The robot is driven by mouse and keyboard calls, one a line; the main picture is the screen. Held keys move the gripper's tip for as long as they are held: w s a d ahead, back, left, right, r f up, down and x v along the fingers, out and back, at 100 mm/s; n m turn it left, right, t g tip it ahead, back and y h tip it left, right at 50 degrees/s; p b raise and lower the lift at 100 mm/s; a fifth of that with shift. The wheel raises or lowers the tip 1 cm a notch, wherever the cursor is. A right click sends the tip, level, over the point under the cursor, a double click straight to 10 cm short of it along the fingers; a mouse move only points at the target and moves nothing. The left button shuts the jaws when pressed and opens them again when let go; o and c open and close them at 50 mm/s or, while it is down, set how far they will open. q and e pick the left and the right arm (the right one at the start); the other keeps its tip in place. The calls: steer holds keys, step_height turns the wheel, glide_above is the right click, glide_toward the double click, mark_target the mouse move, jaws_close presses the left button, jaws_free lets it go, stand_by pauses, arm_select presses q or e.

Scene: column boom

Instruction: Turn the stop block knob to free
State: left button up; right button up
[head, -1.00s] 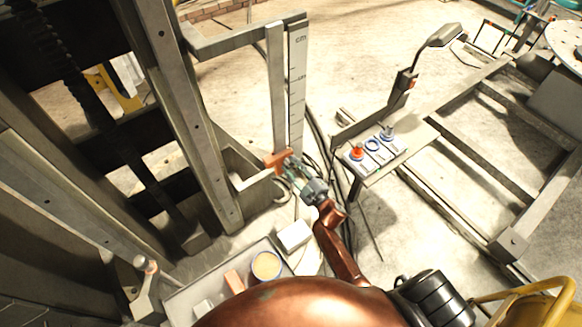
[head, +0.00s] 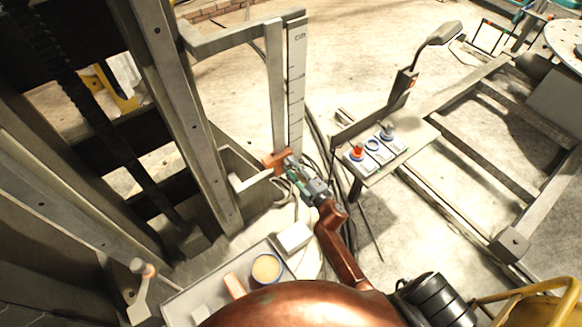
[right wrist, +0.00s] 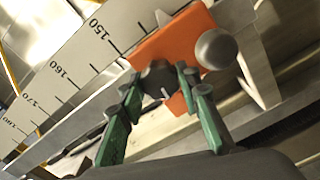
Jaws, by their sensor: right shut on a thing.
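The orange stop block (head: 272,160) sits on the upright rail beside the centimetre scale (head: 296,85). In the right wrist view the block (right wrist: 180,50) carries a dark knob (right wrist: 158,78) with a short pale mark on its face. My right gripper (head: 289,166) reaches the block from the lower right. In the right wrist view its green fingers (right wrist: 158,88) are shut on the knob, one on each side. A round grey ball end (right wrist: 216,49) stands out beside the knob. My left gripper is not in view.
A control panel with an orange-red button (head: 357,152) stands right of the rail, with a lamp arm above it. Cables hang behind my right gripper. A grey tray (head: 190,295) with a tan-topped round tub (head: 267,268) lies below. A large steel column (head: 185,110) stands left.

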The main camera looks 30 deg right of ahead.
steer(key=shift+f, duration=0.1)
steer(key=o, duration=1.1)
steer(key=shift+s, duration=0.1)
steer(key=s, duration=0.4)
steer(key=s+d, duration=0.1)
steer(key=s, duration=0.6)
steer(key=shift+s+d, duration=0.35)
